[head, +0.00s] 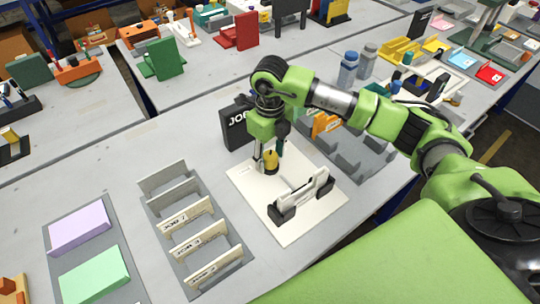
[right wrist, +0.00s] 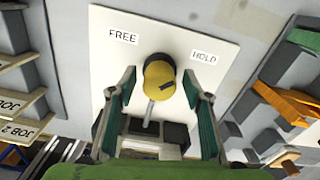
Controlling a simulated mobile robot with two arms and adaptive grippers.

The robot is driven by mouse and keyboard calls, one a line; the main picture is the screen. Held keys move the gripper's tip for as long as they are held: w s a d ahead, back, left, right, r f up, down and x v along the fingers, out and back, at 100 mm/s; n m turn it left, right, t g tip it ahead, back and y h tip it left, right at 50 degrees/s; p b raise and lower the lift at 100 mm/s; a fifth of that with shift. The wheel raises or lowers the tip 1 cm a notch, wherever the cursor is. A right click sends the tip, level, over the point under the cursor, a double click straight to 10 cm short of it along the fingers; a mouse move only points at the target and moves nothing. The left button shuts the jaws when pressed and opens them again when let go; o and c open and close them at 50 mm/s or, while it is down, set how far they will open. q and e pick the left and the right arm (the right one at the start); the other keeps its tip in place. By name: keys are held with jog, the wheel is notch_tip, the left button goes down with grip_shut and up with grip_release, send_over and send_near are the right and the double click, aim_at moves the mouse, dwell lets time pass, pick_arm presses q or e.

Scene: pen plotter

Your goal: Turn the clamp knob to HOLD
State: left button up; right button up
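The yellow clamp knob (right wrist: 160,78) stands on the white plotter board (right wrist: 221,60); it also shows in the head view (head: 271,162). The FREE label (right wrist: 123,37) is up and left of the knob, and the HOLD label (right wrist: 204,57) is to its right. A dark mark shows on the knob's lower right; I cannot tell for sure which label it indicates. My right gripper (right wrist: 158,84) is open, with one finger on each side of the knob and gaps visible. In the head view my right gripper (head: 268,151) reaches down over the board. My left gripper is out of view.
The plotter carriage (head: 302,194) lies near the knob on the board. A rack of job cards (head: 190,219) stands left, and a black JOB sign (head: 237,127) stands behind.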

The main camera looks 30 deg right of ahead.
aim_at(270, 155)
notch_tip(270, 155, up, 12)
dwell(0.6)
dwell(0.4)
